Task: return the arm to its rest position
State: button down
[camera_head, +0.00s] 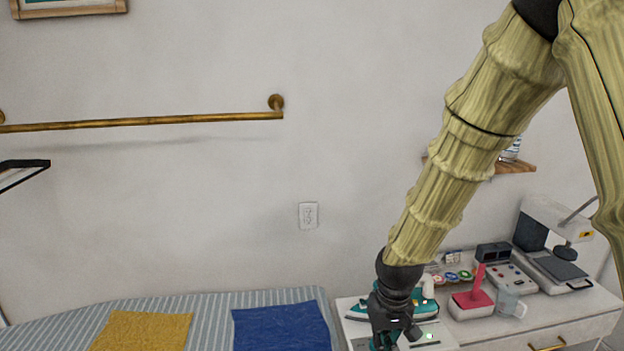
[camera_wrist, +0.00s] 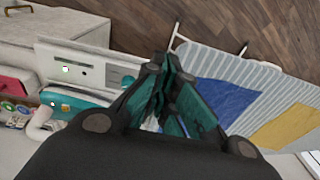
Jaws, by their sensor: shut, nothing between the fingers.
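My arm reaches down from the upper right in the head view. My gripper (camera_head: 388,340) hangs at its lower end, over the left part of the white cabinet, in front of a teal iron (camera_head: 416,306). In the wrist view my gripper (camera_wrist: 172,75) has its teal fingers together with nothing between them. The fingers point toward the gap between the cabinet and the striped ironing board. The fingertips are cut off or hard to see in the head view.
The striped board (camera_head: 212,305) bears yellow cloth (camera_head: 142,332) and blue cloth (camera_head: 282,328). A brass rail (camera_head: 150,122) and wooden shelf (camera_head: 515,167) are on the wall.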

jog(key=s+d+f+b, duration=0.1)
jog(key=s+f, duration=0.3)
jog(key=f, duration=0.4)
jog(key=s+d+f+m+b, duration=0.1)
jog(key=s+f, duration=0.3)
jog(key=f, duration=0.4)
jog(key=s+d+f+b, duration=0.1)
jog(key=s+f, duration=0.3)
jog(key=f, duration=0.4)
jog(key=s+d+f+b, duration=0.2)
jog(key=s+d+f, duration=0.2)
jog(key=s+f, duration=1)
jog(key=s, duration=0.5)
jog(key=shift+d+f+m+g+b, duration=0.2)
jog(key=shift+m+g+b, duration=0.1)
jog(key=shift+m+b, duration=0.1)
